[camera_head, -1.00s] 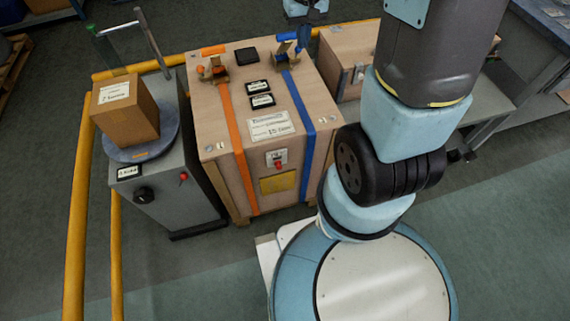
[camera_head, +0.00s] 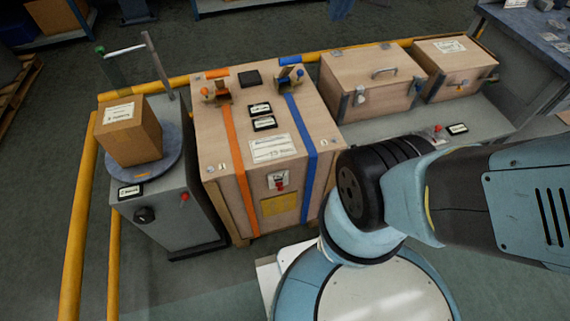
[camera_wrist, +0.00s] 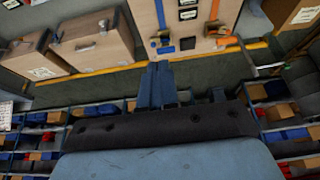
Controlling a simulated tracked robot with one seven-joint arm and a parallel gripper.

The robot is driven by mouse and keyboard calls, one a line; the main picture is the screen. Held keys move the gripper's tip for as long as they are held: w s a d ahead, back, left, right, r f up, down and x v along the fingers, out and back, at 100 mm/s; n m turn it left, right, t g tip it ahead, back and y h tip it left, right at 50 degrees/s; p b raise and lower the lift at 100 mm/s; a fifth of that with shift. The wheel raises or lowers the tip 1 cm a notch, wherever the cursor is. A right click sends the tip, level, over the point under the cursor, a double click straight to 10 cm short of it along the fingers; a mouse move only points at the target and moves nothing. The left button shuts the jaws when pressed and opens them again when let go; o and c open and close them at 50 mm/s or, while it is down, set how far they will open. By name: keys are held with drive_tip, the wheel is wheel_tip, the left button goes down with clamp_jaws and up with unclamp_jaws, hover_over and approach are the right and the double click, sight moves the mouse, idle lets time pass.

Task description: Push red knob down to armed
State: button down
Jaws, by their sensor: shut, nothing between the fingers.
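Three small red knobs show in the head view. One (camera_head: 280,184) sits on a pale plate on the front of the strapped wooden crate (camera_head: 225,150). Another (camera_head: 184,197) is on the grey cabinet (camera_head: 160,215) to the left. A third (camera_head: 437,128) is on the grey bench at right. Their labels are too small to read, so I cannot tell which is marked armed. My gripper (camera_wrist: 158,72) shows in the wrist view with its fingers together and empty, apart from any knob. It is out of the head view.
A cardboard box (camera_head: 130,132) stands on a round plate on the cabinet. Two wooden cases (camera_head: 370,82) (camera_head: 455,65) stand on the bench (camera_head: 400,128). Yellow rails (camera_head: 82,215) run along the left and behind the crate. Open floor (camera_head: 150,290) lies in front.

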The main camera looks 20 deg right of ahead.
drive_tip(key=shift+s+a+r+t, duration=0.1)
drive_tip(key=shift+s+r, duration=0.15)
drive_tip(key=shift+s, duration=0.25)
drive_tip(key=shift+s+d+r+t, duration=0.1)
drive_tip(key=shift+s+r, duration=0.2)
drive_tip(key=shift+s, duration=0.15)
drive_tip(key=shift+s+a+r+t, duration=0.1)
drive_tip(key=shift+s+r, duration=0.15)
drive_tip(key=shift+s, duration=0.25)
